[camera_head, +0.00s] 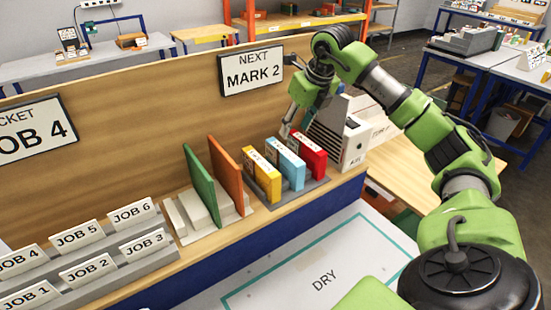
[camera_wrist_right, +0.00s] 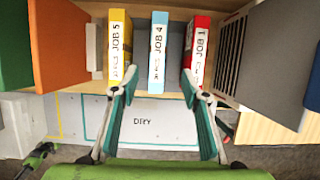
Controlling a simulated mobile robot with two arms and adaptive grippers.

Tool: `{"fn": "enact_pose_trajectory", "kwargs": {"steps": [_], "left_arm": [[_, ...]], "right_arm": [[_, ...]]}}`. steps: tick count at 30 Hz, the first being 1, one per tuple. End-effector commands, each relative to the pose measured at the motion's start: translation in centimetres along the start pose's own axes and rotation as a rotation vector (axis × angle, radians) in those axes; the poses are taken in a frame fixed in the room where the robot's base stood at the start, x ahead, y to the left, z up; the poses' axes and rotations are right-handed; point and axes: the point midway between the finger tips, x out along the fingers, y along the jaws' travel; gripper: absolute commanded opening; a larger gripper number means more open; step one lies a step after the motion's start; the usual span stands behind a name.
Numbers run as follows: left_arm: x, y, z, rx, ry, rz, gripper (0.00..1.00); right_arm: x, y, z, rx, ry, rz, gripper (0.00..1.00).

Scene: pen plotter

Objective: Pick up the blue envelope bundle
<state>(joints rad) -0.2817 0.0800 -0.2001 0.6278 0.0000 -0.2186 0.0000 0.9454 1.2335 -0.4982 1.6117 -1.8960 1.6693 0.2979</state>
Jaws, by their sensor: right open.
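The blue envelope bundle (camera_head: 286,165) stands upright in a grey rack, between a yellow bundle (camera_head: 262,176) and a red bundle (camera_head: 308,155). The right wrist view shows the blue bundle (camera_wrist_right: 158,48), labelled JOB 4, near the middle of the picture. My right gripper (camera_head: 286,130) is behind and above the blue bundle in the head view. In the right wrist view the gripper (camera_wrist_right: 159,82) is open and empty, its fingertips apart on either side of the blue bundle's line, the left one overlapping the yellow bundle. I cannot tell how far they are from it.
Green (camera_head: 203,187) and orange (camera_head: 226,172) panels stand left of the rack. A grey-and-white machine (camera_head: 352,142) stands to its right. A wooden back panel (camera_head: 150,135) rises behind. A white mat marked DRY (camera_head: 345,262) lies clear in front.

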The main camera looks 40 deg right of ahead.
Motion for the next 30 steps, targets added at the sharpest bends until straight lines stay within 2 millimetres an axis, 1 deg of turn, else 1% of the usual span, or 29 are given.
{"fn": "enact_pose_trajectory", "kwargs": {"steps": [4,9,13,16,19,24,27,30], "left_arm": [[-0.7,0.1,0.6,-0.001,-0.008,0.001,0.25],[-1.6,0.4,2.7,-0.001,-0.039,0.005,0.25],[-2.1,0.5,3.6,-0.001,-0.052,0.006,0.25],[-2.2,0.5,3.4,-0.001,-0.050,0.006,0.25],[-2.7,0.3,2.5,-0.001,-0.040,0.004,0.25],[-4.6,0.1,0.5,-0.001,-0.013,0.002,0.25],[-5.0,0.1,0.3,0.000,-0.011,0.002,0.25],[-5.2,0.1,0.6,0.000,-0.014,0.002,0.25]], "right_arm": [[2.2,0.0,-0.1,0.000,0.007,0.000,0.42],[5.6,0.1,-0.1,-0.001,0.007,0.000,0.42],[7.5,0.1,0.0,-0.001,0.004,0.002,0.42],[8.2,0.1,0.0,0.000,0.002,0.000,0.42],[8.7,0.2,0.0,0.000,0.003,0.002,0.42],[10.9,0.6,0.0,0.000,0.006,0.003,0.42],[12.4,0.6,-0.1,0.000,0.005,0.003,0.42],[13.3,0.5,-0.1,0.000,0.002,0.001,0.42]]}}
